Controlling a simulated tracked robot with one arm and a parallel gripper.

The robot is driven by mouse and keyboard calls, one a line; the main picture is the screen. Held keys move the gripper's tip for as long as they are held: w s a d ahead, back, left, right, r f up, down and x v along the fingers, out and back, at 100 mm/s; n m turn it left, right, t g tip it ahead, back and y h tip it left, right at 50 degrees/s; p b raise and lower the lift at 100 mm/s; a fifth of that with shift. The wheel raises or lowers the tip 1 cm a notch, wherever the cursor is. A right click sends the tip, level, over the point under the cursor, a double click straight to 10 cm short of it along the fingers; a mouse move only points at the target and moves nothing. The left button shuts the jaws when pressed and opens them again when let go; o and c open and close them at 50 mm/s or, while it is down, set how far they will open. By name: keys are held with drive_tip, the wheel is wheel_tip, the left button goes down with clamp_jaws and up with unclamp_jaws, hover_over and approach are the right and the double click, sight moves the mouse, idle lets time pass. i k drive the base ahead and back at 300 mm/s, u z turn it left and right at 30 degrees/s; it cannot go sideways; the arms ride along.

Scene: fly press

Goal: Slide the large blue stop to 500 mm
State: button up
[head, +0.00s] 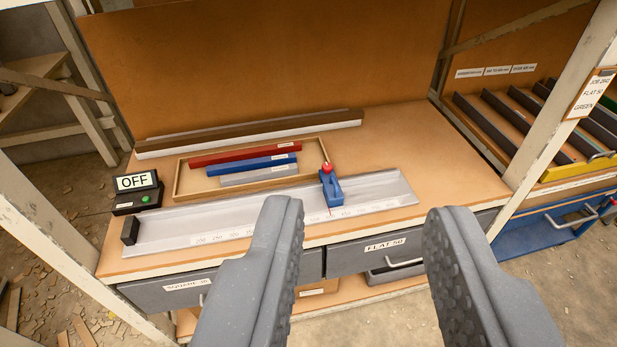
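The blue stop (331,190) with a red knob (327,168) on top sits on the long grey rail (385,190) on the bench. It stands right of the rail's middle, near the right part of the number scale (222,238). The numbers by the stop are too small to read surely, and my gripper hides part of the scale. A black block (130,231) is at the rail's left end. My gripper (352,220) is open and empty, its two grey fingers wide apart in front of the bench, nearer the camera than the stop.
A tray (178,180) with red (240,155), blue and grey bars lies behind the rail. A black box reading OFF (136,182) stands at left. Drawers (375,250) are below. Posts rise at left (60,240) and right (560,100). The bench right of the tray is clear.

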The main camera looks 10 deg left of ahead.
sight(334, 197)
drive_tip(key=u, duration=0.05)
drive_tip(key=i, duration=1)
drive_tip(key=z, duration=0.05)
